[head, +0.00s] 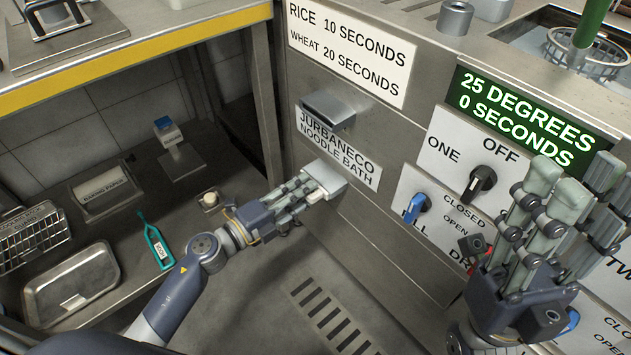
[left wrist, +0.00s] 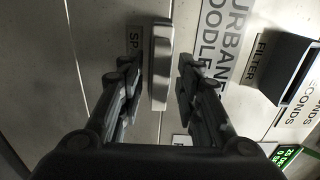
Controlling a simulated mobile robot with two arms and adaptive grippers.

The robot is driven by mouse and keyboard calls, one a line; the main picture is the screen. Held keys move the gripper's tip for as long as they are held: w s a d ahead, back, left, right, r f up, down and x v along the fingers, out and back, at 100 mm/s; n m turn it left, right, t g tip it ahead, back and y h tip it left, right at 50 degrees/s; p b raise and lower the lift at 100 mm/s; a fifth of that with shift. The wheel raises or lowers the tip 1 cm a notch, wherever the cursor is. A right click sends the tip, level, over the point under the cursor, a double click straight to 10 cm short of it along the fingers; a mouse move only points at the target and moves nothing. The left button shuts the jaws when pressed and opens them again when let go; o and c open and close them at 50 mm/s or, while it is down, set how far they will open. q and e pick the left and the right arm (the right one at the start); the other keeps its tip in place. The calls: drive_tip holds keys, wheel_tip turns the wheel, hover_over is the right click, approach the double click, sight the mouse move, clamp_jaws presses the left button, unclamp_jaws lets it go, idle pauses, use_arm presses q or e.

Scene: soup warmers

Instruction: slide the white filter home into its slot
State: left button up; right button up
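A pale bar-shaped piece, which looks like the white filter (left wrist: 160,65), stands out from the metal panel beside a partly hidden label starting "SP". My left gripper (left wrist: 158,80) is open, with one finger on each side of the bar and gaps showing. In the head view my left gripper (head: 312,192) is at the panel, partly covering the pale metal-edged piece (head: 327,174). A grey box-shaped slot (head: 328,109) juts from the panel above; in the left wrist view the slot (left wrist: 289,68) is beside the label "FILTER". My right gripper (head: 572,190) is open and empty, fingers raised.
A blue lever (head: 416,208) and a black knob (head: 480,184) stick out of the panel near my right gripper.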

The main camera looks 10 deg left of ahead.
use_arm(q)
clamp_jaws()
drive_tip(key=shift+s+a, duration=0.35)
drive_tip(key=shift+s, duration=0.15)
idle(0.5)
drive_tip(key=shift+s+a, duration=0.1)
drive_tip(key=shift+v, duration=2.8)
drive_tip(key=shift+r, duration=0.1)
